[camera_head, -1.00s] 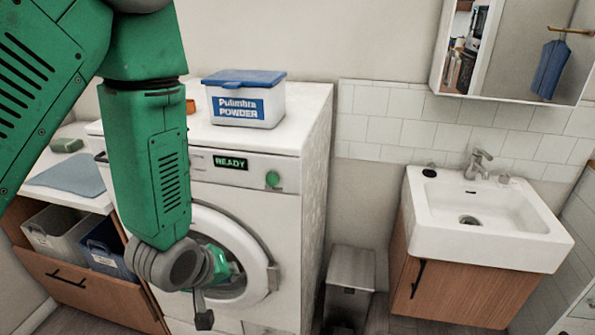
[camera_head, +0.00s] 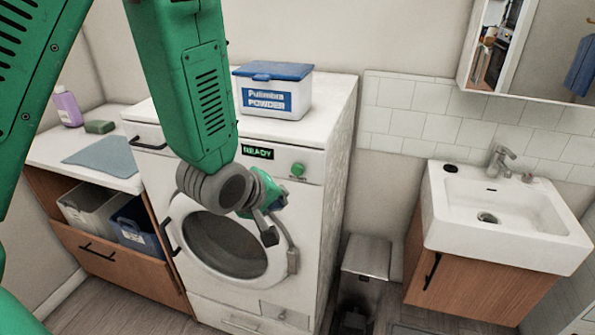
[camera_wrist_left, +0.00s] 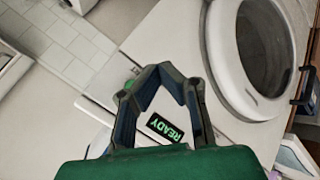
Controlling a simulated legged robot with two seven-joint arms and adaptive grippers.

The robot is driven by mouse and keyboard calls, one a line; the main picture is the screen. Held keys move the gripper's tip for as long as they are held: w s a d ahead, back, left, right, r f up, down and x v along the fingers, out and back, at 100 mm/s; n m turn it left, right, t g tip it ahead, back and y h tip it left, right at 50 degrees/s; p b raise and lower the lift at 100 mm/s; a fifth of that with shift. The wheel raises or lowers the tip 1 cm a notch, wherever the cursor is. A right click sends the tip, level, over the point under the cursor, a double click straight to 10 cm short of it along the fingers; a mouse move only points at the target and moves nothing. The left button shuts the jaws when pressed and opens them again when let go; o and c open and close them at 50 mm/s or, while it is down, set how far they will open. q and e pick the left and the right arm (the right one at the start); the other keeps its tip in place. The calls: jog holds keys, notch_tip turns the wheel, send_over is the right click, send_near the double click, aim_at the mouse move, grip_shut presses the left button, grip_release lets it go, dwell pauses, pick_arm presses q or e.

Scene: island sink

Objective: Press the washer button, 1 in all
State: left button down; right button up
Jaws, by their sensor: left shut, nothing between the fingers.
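The washer (camera_head: 225,240) is a white front-loader with a round door. Its button (camera_head: 298,170) is green and round, on the upper right of the front panel, right of a lit display (camera_head: 257,152) reading READY. My left gripper (camera_head: 270,236) is shut and empty in front of the washer, below and left of the button and apart from it. In the left wrist view the closed fingers (camera_wrist_left: 157,74) partly cover a green bit that looks like the button (camera_wrist_left: 131,84). The display also shows there (camera_wrist_left: 165,128). My right gripper is not in view.
A Pulimbra powder box (camera_head: 272,92) stands on the washer top. A counter (camera_head: 75,150) with baskets below is at the left. A grey bin (camera_head: 366,256) and a white sink (camera_head: 500,205) are to the right. The space before the panel's right side is clear.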

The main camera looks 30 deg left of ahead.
aim_at(298, 176)
pick_arm(q)
jog(key=shift+w+a+p, duration=0.1)
jog(key=shift+w+a, duration=0.2)
jog(key=shift+w, duration=1)
jog(key=shift+w+a+p, duration=0.15)
jog(key=shift+w+a, duration=0.2)
jog(key=shift+w, duration=1)
jog(key=shift+w+a+p, duration=0.1)
jog(key=shift+w+a, duration=0.2)
jog(key=shift+w, duration=1)
jog(key=shift+w+r, duration=0.1)
jog(key=shift+w, duration=0.2)
jog(key=shift+a, duration=0.1)
jog(key=shift+w+a+p, duration=0.1)
jog(key=shift+w+p, duration=0.3)
jog(key=shift+w, duration=0.3)
jog(key=shift+s+d, duration=0.2)
jog(key=shift+s, duration=0.85)
